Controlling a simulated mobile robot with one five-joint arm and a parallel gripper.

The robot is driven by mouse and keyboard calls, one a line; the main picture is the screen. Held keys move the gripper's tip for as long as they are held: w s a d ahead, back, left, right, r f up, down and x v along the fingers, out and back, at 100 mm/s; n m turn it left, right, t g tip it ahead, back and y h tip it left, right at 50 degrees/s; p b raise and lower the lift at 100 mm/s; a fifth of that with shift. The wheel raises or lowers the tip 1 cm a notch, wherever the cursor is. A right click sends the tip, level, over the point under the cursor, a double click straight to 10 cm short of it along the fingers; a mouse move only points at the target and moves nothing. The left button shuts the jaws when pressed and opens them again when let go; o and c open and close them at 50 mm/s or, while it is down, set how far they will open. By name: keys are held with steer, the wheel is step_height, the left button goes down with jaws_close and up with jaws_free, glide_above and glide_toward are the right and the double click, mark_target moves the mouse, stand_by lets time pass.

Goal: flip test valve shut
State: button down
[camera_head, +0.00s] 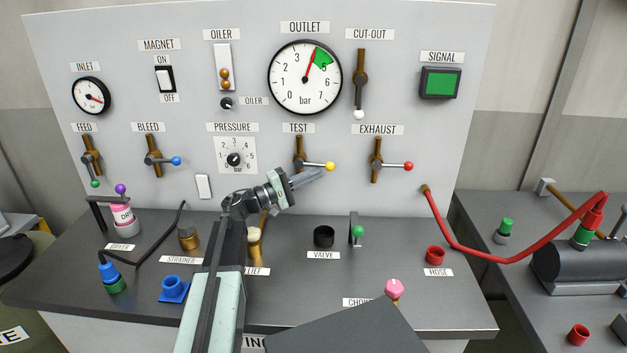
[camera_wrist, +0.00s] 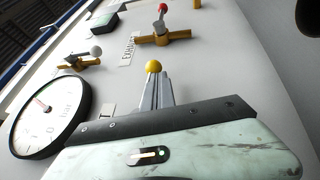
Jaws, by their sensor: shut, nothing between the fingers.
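The test valve (camera_head: 299,162) is a brown vertical pipe stub on the grey panel, under the TEST label. Its lever points right, across the pipe, and ends in a yellow knob (camera_head: 330,166). My gripper (camera_head: 321,172) is shut, with its fingertips at the knob, just below and left of it in the head view. In the wrist view the yellow knob (camera_wrist: 153,67) shows right at the tips of the shut fingers (camera_wrist: 155,80). I cannot tell whether they touch. The fingers hide the rest of the test lever in the wrist view.
The exhaust valve (camera_head: 376,160) with its red knob sits close on the right, its lever also pointing right. The pressure dial (camera_head: 235,157) is left. The outlet gauge (camera_head: 305,77) is above, its needle at the green sector. The bench (camera_head: 290,290) below carries several parts.

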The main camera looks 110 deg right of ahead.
steer(key=shift+w, duration=0.1)
steer(key=b+v, duration=0.1)
steer(key=v, duration=0.6)
steer(key=shift+w+b, duration=0.3)
stand_by(0.3)
